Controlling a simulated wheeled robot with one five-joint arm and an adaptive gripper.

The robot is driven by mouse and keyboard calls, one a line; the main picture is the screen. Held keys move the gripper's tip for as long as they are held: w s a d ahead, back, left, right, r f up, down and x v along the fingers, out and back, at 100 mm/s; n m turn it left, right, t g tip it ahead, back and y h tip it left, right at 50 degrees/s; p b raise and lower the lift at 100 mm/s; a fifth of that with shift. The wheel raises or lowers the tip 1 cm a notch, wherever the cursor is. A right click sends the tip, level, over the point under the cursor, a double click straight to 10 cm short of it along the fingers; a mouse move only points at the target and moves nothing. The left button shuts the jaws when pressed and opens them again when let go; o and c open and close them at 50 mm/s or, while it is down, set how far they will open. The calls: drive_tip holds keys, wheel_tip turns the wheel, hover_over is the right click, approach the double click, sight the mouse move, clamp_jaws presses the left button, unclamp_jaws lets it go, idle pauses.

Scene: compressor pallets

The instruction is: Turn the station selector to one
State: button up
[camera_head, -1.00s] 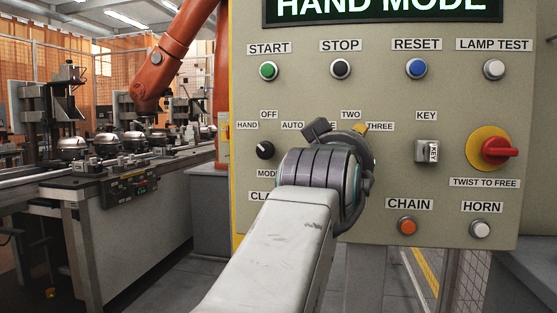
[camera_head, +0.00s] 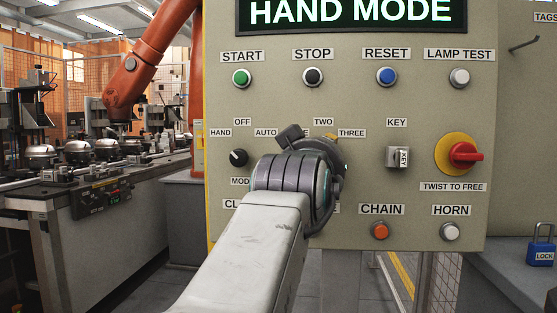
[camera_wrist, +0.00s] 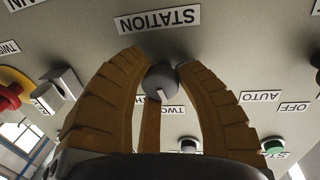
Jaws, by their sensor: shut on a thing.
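The station selector (camera_wrist: 162,82) is a dark grey round knob with a pale line, under the STATION label (camera_wrist: 158,19) in the upside-down wrist view. In the head view my wrist hides the knob and the ONE label. The TWO label (camera_head: 323,121) and THREE label (camera_head: 352,133) show above and right of my wrist.
The mode knob (camera_head: 238,157) is just left of my wrist. The key switch (camera_head: 398,157), red emergency stop (camera_head: 466,155), orange CHAIN button (camera_head: 380,231) and HORN button (camera_head: 449,232) are to the right. A row of buttons runs above. A blue padlock (camera_head: 541,249) is at far right.

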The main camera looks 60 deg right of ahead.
clamp_jaws()
drive_tip(key=shift+f+n+h, duration=0.1)
drive_tip(key=shift+n+h, duration=0.2)
drive_tip(key=shift+n, duration=1.9)
drive_tip(key=o, duration=0.8)
unclamp_jaws()
drive_tip(key=shift+o, duration=0.2)
drive_tip(key=shift+a, duration=0.1)
drive_tip(key=s+a, duration=0.2)
drive_tip(key=a, duration=0.9)
drive_tip(key=shift+a+f, duration=0.35)
